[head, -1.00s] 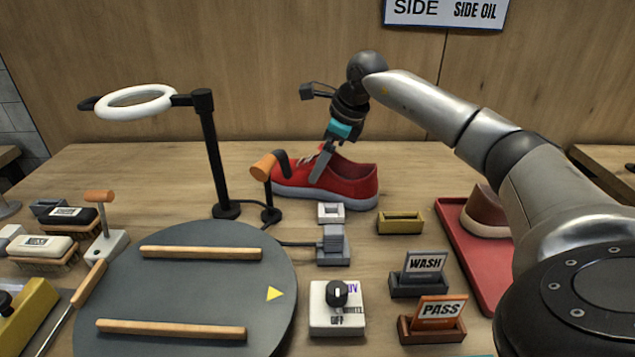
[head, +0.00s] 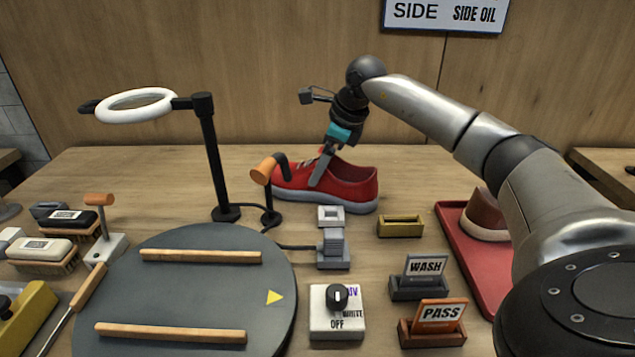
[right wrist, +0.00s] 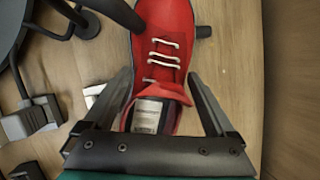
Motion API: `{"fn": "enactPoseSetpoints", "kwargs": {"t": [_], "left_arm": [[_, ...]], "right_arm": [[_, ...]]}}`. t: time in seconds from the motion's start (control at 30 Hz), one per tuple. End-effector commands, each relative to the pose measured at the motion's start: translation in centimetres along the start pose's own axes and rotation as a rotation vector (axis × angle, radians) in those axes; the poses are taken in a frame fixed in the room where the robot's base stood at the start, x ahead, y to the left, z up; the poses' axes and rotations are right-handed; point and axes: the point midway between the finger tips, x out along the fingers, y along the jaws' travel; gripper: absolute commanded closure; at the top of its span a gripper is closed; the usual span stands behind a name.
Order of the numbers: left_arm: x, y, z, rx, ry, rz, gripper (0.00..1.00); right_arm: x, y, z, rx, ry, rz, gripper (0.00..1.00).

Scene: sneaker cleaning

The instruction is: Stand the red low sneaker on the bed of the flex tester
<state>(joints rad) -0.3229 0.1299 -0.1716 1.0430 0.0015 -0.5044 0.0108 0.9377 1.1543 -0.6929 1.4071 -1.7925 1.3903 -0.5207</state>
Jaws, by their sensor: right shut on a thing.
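The red low sneaker (head: 352,183) with a pale grey sole stands upright on the table at the back middle, toe to the left. My right gripper (head: 322,168) reaches down into it from above and is shut on it. In the right wrist view the fingers (right wrist: 160,82) flank the sneaker's (right wrist: 163,48) opening; white laces and an insole label show. The sneaker's toe is partly behind an orange-ended stalk. No part is labelled flex tester; a round grey platform (head: 190,290) with two wooden bars lies front left, but I cannot tell whether it is that. My left gripper is out of view.
A ring lamp (head: 209,150) on a black post and an orange-ended stalk (head: 262,170) stand just left of the sneaker. A knob box (head: 337,320), WASH (head: 425,267) and PASS (head: 441,314) card holders, and a red tray (head: 455,240) lie in front and right.

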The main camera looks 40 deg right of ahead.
Motion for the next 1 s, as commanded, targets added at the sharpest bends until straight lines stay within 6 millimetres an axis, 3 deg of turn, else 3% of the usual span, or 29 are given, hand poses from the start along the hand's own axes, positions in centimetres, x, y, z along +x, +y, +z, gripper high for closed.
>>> {"fn": "enactPoseSetpoints", "kwargs": {"t": [0.2,0.73,1.0], "left_arm": [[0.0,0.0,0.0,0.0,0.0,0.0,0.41],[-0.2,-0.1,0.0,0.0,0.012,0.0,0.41],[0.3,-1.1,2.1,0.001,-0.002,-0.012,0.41]], "right_arm": [[0.0,0.0,0.0,0.0,0.0,0.0,1.0],[-0.9,-0.2,0.5,0.0,-0.005,-0.003,1.0],[-3.3,-0.6,1.5,0.0,-0.006,-0.003,1.0]]}}
